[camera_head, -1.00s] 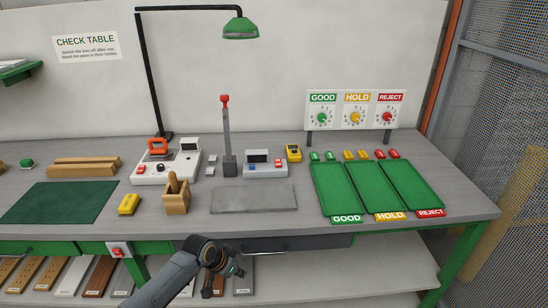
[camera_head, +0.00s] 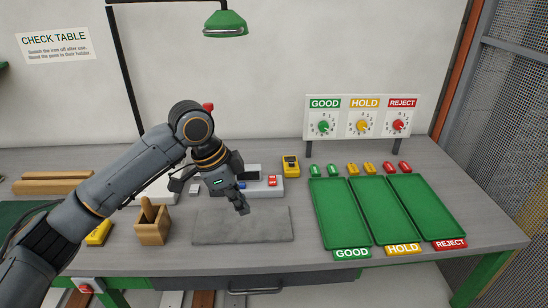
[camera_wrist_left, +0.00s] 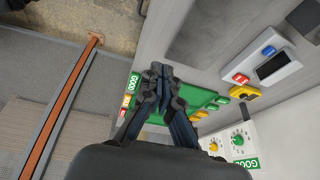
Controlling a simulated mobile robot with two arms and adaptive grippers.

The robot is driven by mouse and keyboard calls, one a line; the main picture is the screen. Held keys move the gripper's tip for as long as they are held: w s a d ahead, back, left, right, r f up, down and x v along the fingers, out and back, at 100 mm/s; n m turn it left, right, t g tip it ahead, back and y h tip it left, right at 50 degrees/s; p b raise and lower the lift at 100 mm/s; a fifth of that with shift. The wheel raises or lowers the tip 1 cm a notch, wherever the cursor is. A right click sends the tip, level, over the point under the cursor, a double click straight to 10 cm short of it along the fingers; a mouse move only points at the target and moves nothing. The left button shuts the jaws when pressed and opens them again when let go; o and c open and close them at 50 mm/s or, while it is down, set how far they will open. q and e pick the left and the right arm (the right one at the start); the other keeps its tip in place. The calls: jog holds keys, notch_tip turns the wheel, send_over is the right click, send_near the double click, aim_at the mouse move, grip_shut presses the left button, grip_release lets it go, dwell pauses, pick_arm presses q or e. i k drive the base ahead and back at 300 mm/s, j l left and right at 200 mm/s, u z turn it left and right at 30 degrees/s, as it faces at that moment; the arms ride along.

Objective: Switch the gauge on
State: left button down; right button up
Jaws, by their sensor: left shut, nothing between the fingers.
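A white box with a dark display, a red switch and a blue button looks like the gauge (camera_head: 262,190). It stands on the table behind the grey slab, partly hidden by my left gripper. In the left wrist view the gauge (camera_wrist_left: 277,66) lies at the upper right, its red switch (camera_wrist_left: 241,78) and blue button (camera_wrist_left: 268,50) in sight. My left gripper (camera_head: 242,208) is shut and empty, pointing down in front of the gauge's left part. Its closed tips show in the left wrist view (camera_wrist_left: 160,72), apart from the gauge. My right gripper is not in view.
Green trays (camera_head: 340,212) fill the table's right side, below the dial board (camera_head: 362,118). A wooden holder (camera_head: 151,230) stands left of the bare grey slab (camera_head: 240,229). My arm covers the left middle.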

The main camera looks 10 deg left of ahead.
aim_at(272, 179)
jog(key=i, duration=0.95)
